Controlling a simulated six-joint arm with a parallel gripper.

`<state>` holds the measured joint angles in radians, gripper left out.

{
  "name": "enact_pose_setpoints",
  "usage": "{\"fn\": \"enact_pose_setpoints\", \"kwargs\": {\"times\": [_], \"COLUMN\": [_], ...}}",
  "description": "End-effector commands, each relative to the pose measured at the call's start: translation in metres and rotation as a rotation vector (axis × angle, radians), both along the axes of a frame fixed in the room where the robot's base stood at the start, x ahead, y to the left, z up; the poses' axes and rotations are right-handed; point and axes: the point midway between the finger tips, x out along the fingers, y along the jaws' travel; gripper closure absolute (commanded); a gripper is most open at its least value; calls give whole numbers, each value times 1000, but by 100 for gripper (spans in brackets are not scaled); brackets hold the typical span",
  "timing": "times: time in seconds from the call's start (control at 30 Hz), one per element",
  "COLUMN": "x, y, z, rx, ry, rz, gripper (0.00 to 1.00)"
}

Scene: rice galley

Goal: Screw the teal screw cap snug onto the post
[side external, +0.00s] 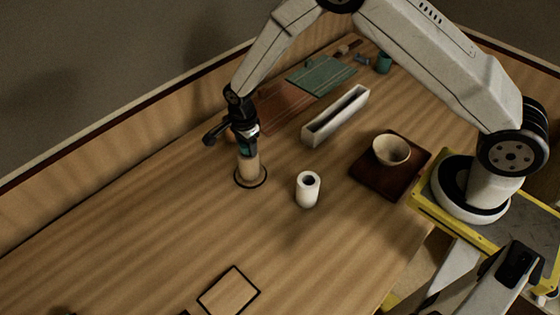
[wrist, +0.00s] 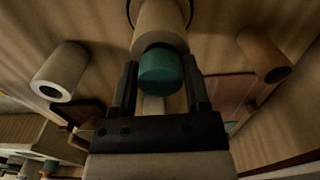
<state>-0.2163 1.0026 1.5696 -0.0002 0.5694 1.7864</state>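The tan post (side external: 250,169) stands upright on the wooden table inside a dark ring. It also shows at the top of the wrist view (wrist: 160,24). The teal screw cap (wrist: 160,70) is at the post's top end, in line with it; how far it sits on the thread is hidden. My gripper (side external: 247,150) points down over the post. In the side view the fingers mostly hide the cap.
A white hollow cylinder (side external: 308,190) stands right of the post. A brown cylinder (wrist: 263,55) is close by on the other side. A white trough (side external: 335,116), a bowl (side external: 391,149) on a dark red tray (side external: 372,180) and a teal mat (side external: 321,76) lie farther off. The front left is mostly clear.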

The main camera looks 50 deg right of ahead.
Motion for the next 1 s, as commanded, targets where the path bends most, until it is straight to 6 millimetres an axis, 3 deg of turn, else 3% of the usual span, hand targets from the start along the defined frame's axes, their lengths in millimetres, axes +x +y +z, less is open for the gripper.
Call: {"fn": "enact_pose_setpoints", "kwargs": {"times": [0.03,0.17,0.47,1.0], "x": [0,0,0,0], "y": [0,0,0,0], "z": [0,0,0,0], "rx": [0,0,0,0], "ry": [0,0,0,0], "rz": [0,0,-33,-433], "gripper": [59,100,100,100]}}
